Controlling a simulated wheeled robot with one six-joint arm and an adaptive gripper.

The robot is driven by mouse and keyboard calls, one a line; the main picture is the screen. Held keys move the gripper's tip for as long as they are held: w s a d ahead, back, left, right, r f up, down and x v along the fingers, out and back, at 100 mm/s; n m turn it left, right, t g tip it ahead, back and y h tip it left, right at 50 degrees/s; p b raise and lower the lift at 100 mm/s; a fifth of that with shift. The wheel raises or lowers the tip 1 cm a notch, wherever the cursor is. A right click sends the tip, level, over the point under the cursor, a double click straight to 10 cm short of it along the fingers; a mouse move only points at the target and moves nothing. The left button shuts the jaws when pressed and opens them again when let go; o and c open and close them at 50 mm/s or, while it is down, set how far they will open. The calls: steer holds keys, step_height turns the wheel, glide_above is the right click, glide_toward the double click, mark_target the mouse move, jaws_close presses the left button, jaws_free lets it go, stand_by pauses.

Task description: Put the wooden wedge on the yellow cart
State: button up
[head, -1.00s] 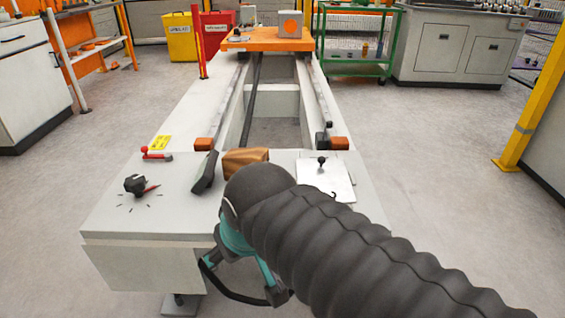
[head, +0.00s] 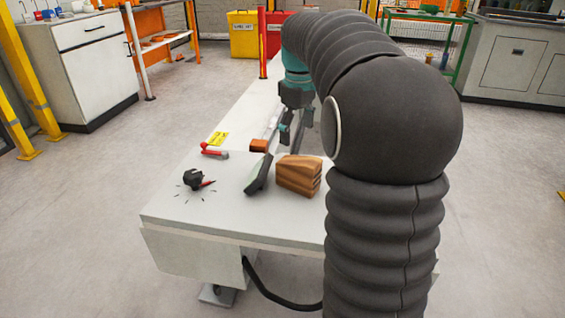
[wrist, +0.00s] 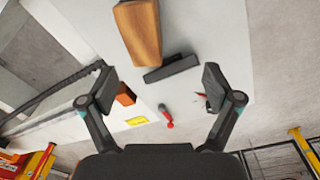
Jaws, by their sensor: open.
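The wooden wedge (head: 298,175) is a brown block with striped grain, lying on the near end of the pale bench. In the wrist view the wedge (wrist: 138,32) shows at the top, beyond the fingertips and left of centre. My gripper (head: 294,127) is open and empty, fingers pointing down, behind the wedge and apart from it. In the wrist view the open gripper (wrist: 158,85) frames bare bench and small items between its fingers. The orange-yellow rail cart seen earlier at the far end is hidden behind my arm in the head view.
A dark flat-sided piece (head: 258,174) stands beside the wedge on its left. A red-handled lever (head: 214,152), a black knob (head: 194,179) and an orange block (head: 259,145) are on the bench. A yellow bin (head: 243,36) stands at the back behind a red post (head: 262,45).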

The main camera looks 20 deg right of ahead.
mark_target(299, 169)
steer(key=shift+n+g, duration=0.3)
steer(key=w+d, duration=0.1)
steer(key=d+f, duration=0.1)
steer(key=w, duration=0.1)
steer(key=shift+w+d+f, duration=0.25)
steer(key=shift+w+d, duration=0.05)
steer(key=shift+d, duration=0.1)
step_height(299, 169, down, 13)
steer(key=shift+w+a+b, duration=0.1)
steer(key=shift+b, duration=0.45)
steer(key=c, duration=1.6)
jaws_close()
